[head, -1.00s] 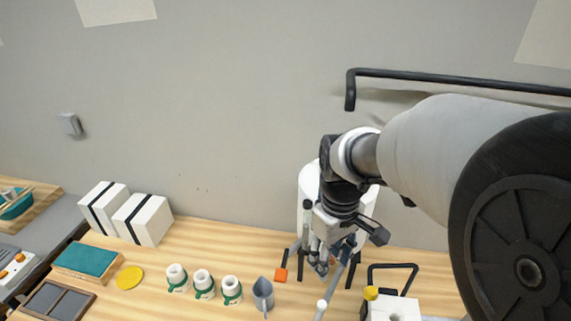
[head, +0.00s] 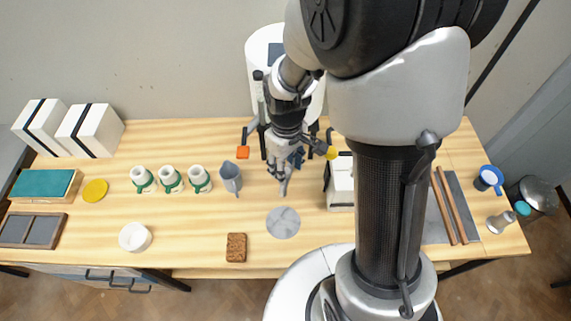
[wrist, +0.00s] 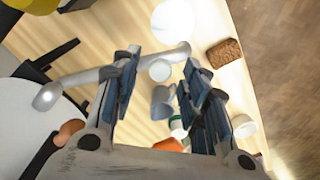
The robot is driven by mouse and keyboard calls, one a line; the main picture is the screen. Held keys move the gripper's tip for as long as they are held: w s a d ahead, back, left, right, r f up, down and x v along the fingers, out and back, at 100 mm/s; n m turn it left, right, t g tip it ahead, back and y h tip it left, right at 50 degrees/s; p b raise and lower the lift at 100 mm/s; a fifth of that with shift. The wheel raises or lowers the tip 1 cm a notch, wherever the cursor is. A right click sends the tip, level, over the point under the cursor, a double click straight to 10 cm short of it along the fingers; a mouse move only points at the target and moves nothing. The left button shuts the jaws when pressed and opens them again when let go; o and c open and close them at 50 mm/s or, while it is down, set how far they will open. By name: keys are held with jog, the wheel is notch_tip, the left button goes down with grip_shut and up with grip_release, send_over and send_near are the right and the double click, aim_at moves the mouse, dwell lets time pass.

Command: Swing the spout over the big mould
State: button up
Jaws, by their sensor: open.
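The white tank (head: 258,55) stands at the back of the bench, partly hidden by my arm. Its pale grey spout (head: 283,188) points toward the front edge. In the wrist view the spout (wrist: 80,83) runs as a tube from the left, past my left finger, its end near the middle. My gripper (wrist: 160,95) is open, with the tube close to the left finger; I cannot tell whether they touch. In the head view my gripper (head: 287,160) is in front of the tank. Two white blocks with black straps (head: 88,128) stand back left; I cannot tell which thing is the big mould.
A grey jug (head: 231,178), several green-banded white pots (head: 170,179) and an orange piece (head: 243,153) stand left of the spout. A white box (head: 340,188) with black frame is just right. A round grey disc (head: 283,222) and brown sponge (head: 236,247) lie in front.

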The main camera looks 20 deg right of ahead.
jog(key=shift+f, duration=0.4)
jog(key=shift+c, duration=0.2)
grip_shut()
dwell(0.4)
